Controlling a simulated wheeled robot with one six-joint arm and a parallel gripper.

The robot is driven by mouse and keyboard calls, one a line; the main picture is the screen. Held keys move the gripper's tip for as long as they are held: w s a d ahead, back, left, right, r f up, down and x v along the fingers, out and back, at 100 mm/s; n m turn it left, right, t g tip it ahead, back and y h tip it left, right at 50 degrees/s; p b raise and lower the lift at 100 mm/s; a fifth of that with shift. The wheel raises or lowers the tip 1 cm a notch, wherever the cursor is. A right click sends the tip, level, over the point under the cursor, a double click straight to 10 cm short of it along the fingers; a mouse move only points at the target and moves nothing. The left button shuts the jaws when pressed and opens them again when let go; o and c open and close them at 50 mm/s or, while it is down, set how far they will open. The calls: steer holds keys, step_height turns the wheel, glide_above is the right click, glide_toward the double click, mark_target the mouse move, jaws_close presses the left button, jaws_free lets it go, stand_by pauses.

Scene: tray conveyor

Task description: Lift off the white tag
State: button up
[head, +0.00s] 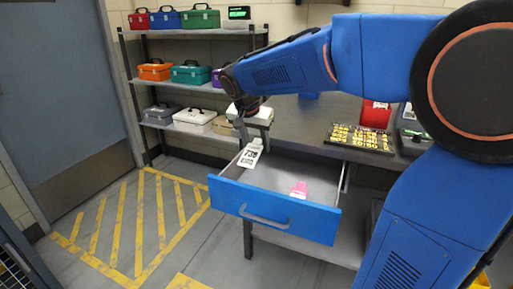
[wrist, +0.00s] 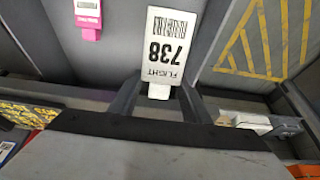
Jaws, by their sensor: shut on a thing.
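The white tag (head: 250,155) carries a barcode and black print. My gripper also shows in the wrist view (wrist: 158,92). The tag is over the left part of an open blue-fronted drawer (head: 262,207). A pink tag (head: 299,189) lies in the drawer to the right, and it shows at the upper left of the wrist view (wrist: 88,18).
A workbench (head: 300,123) stands above the drawer, with a black board of yellow pieces (head: 360,138) and a red bin (head: 376,115) on it. Shelves with several toolboxes (head: 200,18) stand behind. The floor at left has yellow hatching (head: 140,222) and is clear.

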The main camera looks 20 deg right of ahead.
steer(key=shift+r, duration=1.65)
